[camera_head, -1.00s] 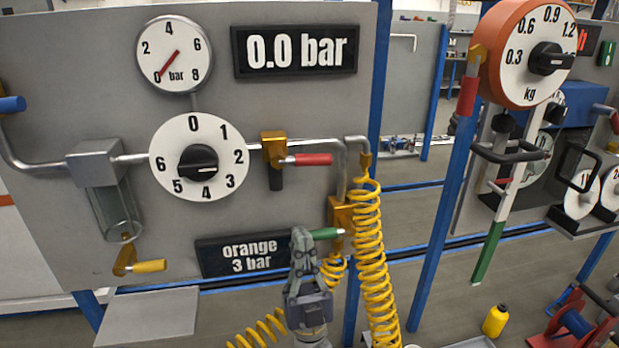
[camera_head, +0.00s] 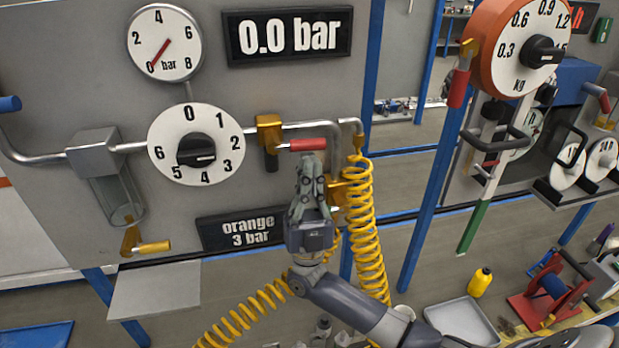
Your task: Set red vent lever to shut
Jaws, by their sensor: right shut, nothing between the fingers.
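On the grey panel, a red lever (camera_head: 308,145) on the brass valve (camera_head: 269,130) points to the right, roughly level and a little below the metal pipe. My right gripper (camera_head: 311,160) is shut and empty, pointing up, with its fingertips right under the outer part of the red lever. I cannot tell whether they touch it. The second brass valve (camera_head: 336,191) lower down is partly hidden behind the gripper, and its green lever is hidden. My left gripper is not in view.
The digital display (camera_head: 290,36) reads 0.0 bar and the round gauge (camera_head: 164,43) points to 0. A numbered dial (camera_head: 197,147) sits left of the valve. A coiled yellow hose (camera_head: 364,225) hangs close right of my gripper. Blue posts (camera_head: 434,190) stand further right.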

